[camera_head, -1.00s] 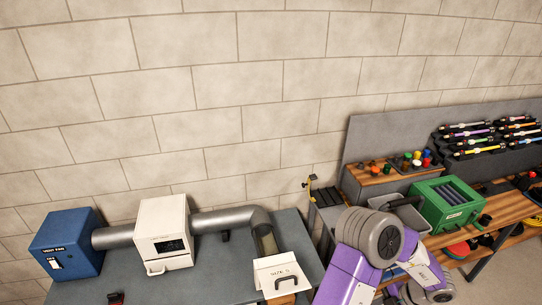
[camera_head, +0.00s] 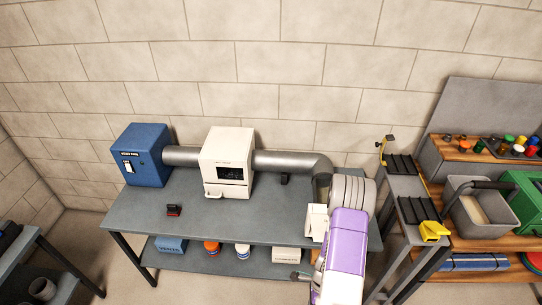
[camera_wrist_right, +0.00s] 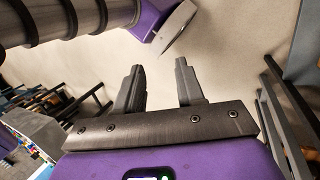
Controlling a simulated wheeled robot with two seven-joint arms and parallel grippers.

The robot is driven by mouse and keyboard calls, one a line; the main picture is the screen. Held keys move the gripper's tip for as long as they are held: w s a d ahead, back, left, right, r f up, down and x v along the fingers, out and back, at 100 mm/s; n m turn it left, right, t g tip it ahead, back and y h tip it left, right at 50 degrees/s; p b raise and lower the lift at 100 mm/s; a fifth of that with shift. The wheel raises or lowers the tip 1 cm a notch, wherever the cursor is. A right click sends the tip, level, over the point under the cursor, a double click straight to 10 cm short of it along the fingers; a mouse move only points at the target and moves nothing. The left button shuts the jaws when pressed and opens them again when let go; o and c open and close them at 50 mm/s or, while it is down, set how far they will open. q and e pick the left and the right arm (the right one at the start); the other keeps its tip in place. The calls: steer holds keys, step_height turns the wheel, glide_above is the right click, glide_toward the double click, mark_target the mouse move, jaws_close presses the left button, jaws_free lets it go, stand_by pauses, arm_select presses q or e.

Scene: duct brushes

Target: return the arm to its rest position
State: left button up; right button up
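My right arm (camera_head: 345,240), purple with a grey ringed joint, is folded in front of the right end of the duct bench (camera_head: 240,215). My right gripper (camera_wrist_right: 160,78) shows in the right wrist view with its two dark fingers apart and nothing between them. Pale floor lies beyond the fingertips. I cannot clearly make out this gripper in the head view. My left gripper is in neither view. The arm partly hides a white box (camera_head: 316,222) at the duct's bent end.
A blue fan box (camera_head: 140,155), white housing (camera_head: 228,163) and grey duct (camera_head: 290,160) stand on the bench. To the right are a narrow stand with a yellow item (camera_head: 433,231), a grey bin (camera_head: 482,207) and a green crate (camera_head: 527,200). Floor shows left of the bench.

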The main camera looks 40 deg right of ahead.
steer(key=w+a+f+n+t+b, duration=0.1)
steer(key=w+a+f+n+b, duration=0.1)
steer(key=a+n, duration=0.5)
steer(key=w+a+f+n+b, duration=0.2)
steer(key=w+a+n, duration=0.1)
steer(key=a+n, duration=0.5)
steer(key=w+a+f+n+t+b, duration=0.1)
steer(key=w+a+f+n+b, duration=0.1)
steer(key=a+n, duration=0.6)
steer(key=shift+w+a+f+n+t, duration=0.15)
steer(key=shift+w+f+n+t, duration=0.15)
steer(key=shift+w+f+n, duration=0.3)
steer(key=shift+s+r+b, duration=0.1)
steer(key=shift+s+b, duration=0.1)
steer(key=shift+b, duration=0.1)
